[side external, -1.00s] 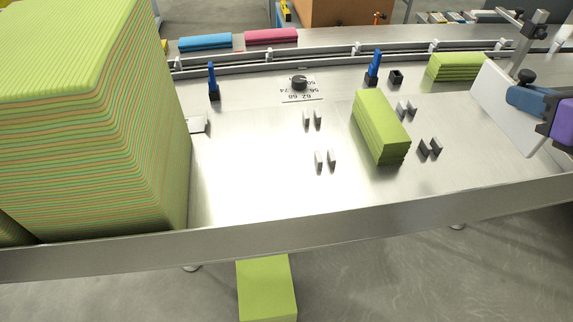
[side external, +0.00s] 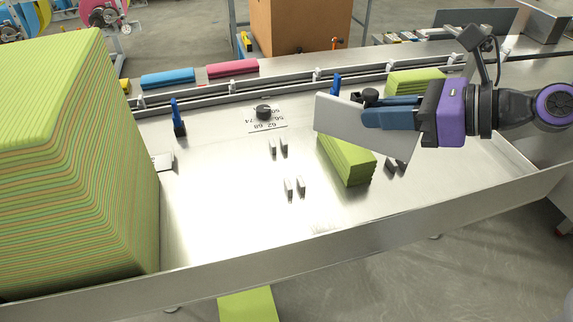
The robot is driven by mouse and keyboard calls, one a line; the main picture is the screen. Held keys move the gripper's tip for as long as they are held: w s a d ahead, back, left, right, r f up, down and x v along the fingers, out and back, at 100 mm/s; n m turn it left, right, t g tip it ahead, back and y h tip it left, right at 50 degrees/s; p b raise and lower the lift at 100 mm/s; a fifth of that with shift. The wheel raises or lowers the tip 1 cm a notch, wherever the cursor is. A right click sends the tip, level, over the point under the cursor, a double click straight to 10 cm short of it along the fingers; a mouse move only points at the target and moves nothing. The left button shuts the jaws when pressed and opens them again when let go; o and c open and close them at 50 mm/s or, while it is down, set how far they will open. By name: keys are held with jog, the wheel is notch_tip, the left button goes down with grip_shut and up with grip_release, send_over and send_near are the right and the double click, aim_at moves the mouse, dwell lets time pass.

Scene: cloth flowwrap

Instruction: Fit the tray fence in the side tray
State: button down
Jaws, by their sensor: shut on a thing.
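My gripper (side external: 368,116), with blue fingers and a purple body, is shut on a flat pale metal plate with a black knob, which looks like the tray fence (side external: 338,118). The fence is in the air, tilted, over the right part of the metal side tray (side external: 225,205). It hides the back end of a folded green cloth stack (side external: 346,162). Small upright metal tabs stand in pairs on the tray, one pair left of the stack (side external: 278,146), one nearer the front (side external: 295,187). Darker tabs (side external: 392,165) right of the stack are partly hidden by the gripper.
A tall green cloth pile (side external: 75,190) stands at the left. Blue-handled posts (side external: 178,115) and a black knob with a number scale (side external: 264,112) are towards the back. Behind them runs a rail with blue (side external: 167,77) and pink (side external: 233,68) cloths. The tray's left middle is clear.

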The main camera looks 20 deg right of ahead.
jog(key=shift+w+a+f, duration=1.5)
jog(key=shift+w+f, duration=0.3)
jog(key=shift+f, duration=0.35)
jog(key=shift+w+a+f, duration=1.5)
jog(key=shift+w+f, duration=0.25)
jog(key=shift+f, duration=0.45)
jog(key=shift+w+a+f, duration=1.5)
jog(key=shift+w+f, duration=0.3)
jog(key=shift+f, duration=0.35)
jog(key=shift+f, duration=0.1)
jog(key=c, duration=1.1)
grip_release()
jog(key=shift+f, duration=0.1)
jog(key=shift+s+d+r, duration=0.15)
jog(key=shift+r, duration=0.15)
jog(key=v, duration=1.1)
jog(key=shift+s+d, duration=0.25)
